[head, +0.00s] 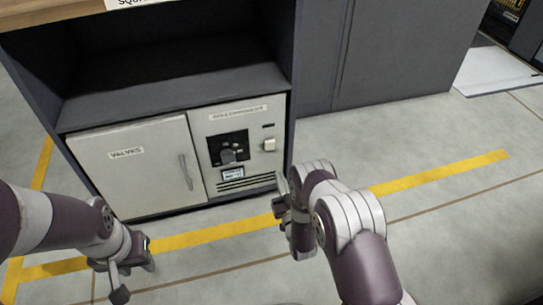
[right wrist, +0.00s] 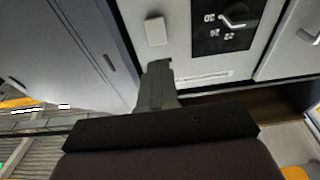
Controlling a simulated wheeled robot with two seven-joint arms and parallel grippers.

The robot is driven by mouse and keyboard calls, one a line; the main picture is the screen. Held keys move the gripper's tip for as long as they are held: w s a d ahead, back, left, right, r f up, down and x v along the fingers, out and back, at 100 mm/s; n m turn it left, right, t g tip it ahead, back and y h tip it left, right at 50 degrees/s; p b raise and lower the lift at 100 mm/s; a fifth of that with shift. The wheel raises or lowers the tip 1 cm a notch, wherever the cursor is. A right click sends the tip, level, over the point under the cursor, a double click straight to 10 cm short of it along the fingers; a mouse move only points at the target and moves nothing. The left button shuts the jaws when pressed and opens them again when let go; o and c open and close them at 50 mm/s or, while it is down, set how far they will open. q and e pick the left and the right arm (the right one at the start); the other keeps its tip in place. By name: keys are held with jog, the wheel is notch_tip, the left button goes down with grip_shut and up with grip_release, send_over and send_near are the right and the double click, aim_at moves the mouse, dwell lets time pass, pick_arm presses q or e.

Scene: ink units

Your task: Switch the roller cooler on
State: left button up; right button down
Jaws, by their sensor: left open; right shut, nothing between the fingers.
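The white control panel (head: 212,180) is at the right of the low cabinet unit. It has a label strip (head: 238,113) too small to read surely, a dark dial plate with a knob (head: 228,155), a small display (head: 233,173) and a pale square switch (head: 269,145). In the right wrist view the panel is upside down, with the switch (right wrist: 155,31) just beyond my fingertips and the knob (right wrist: 238,17) to the right. My right gripper (head: 281,187) is shut and empty, in front of the panel's lower right; the fingertips (right wrist: 158,68) look apart from the switch. My left gripper (head: 134,279) is open and empty, low at left.
A white door marked VALVES (head: 135,165) with a vertical handle (head: 185,171) is left of the panel. An empty dark shelf (head: 165,88) is above. Grey cabinets (head: 385,55) stand to the right. The floor (head: 440,215) with yellow lines is clear.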

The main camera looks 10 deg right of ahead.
aim_at(269, 145)
jog(key=w+b, duration=0.1)
jog(key=w, duration=0.2)
jog(key=w+r+b, duration=0.1)
jog(key=w+b, duration=0.1)
jog(key=w, duration=0.1)
jog(key=w+b, duration=0.2)
jog(key=w, duration=0.1)
jog(key=shift+w+a+r, duration=0.2)
jog(key=shift+w+r, duration=0.25)
jog(key=shift+w, duration=0.15)
